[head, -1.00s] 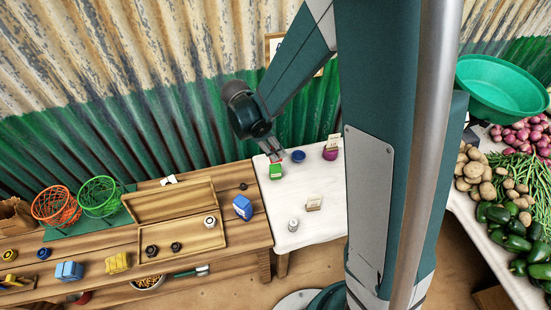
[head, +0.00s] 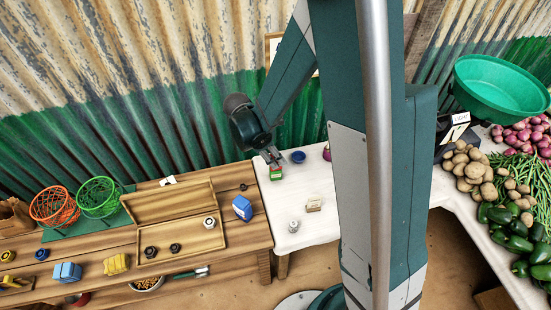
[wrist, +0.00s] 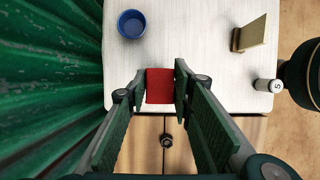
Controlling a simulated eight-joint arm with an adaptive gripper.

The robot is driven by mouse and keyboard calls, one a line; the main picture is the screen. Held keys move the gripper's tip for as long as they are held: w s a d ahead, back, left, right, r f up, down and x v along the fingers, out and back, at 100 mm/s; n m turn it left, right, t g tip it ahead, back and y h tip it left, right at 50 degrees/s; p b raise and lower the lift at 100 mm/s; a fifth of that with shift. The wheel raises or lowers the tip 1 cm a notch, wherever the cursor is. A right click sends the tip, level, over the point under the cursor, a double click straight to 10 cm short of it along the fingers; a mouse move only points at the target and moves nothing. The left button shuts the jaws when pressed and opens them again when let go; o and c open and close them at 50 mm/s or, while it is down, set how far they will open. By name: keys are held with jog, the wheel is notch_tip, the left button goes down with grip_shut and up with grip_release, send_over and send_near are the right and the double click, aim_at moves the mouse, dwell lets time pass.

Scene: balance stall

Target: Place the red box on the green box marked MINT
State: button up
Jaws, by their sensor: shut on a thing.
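The red box (wrist: 160,86) is between the two fingers of my gripper (wrist: 161,84) in the wrist view, and the fingers are shut on it. In the head view, my gripper (head: 272,156) is directly above the green box (head: 276,174), near the left edge of the white table. The red box is mostly hidden by the fingers there. The green box does not show in the wrist view, where the red box covers that spot. I cannot tell whether the two boxes touch, and the MINT lettering is too small to read.
A blue bowl (head: 298,157) stands just right of the green box. A small card stand (head: 313,205) and a white cylinder (head: 293,226) are nearer the front. A blue box (head: 242,208) and a wooden tray (head: 190,240) are on the wooden table at left.

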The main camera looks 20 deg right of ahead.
jog(key=shift+f, duration=0.3)
jog(key=o, duration=1)
jog(key=shift+r, duration=0.15)
jog(key=shift+p+v, duration=0.95)
jog(key=shift+v, duration=5.05)
jog(key=shift+s+d+r+m+t+y, duration=0.75)
jog(key=shift+s+d+r+m+t, duration=0.55)
jog(key=shift+s+r+m, duration=1.8)
jog(key=shift+s+d+r+m+t+y, duration=0.7)
jog(key=shift+s+d+r+m+t, duration=0.65)
jog(key=shift+s+r+m, duration=1.75)
jog(key=shift+s+d+r+m+t+y, duration=0.85)
jog(key=shift+s+d+r+m, duration=0.75)
jog(key=shift+s+r+m, duration=1.45)
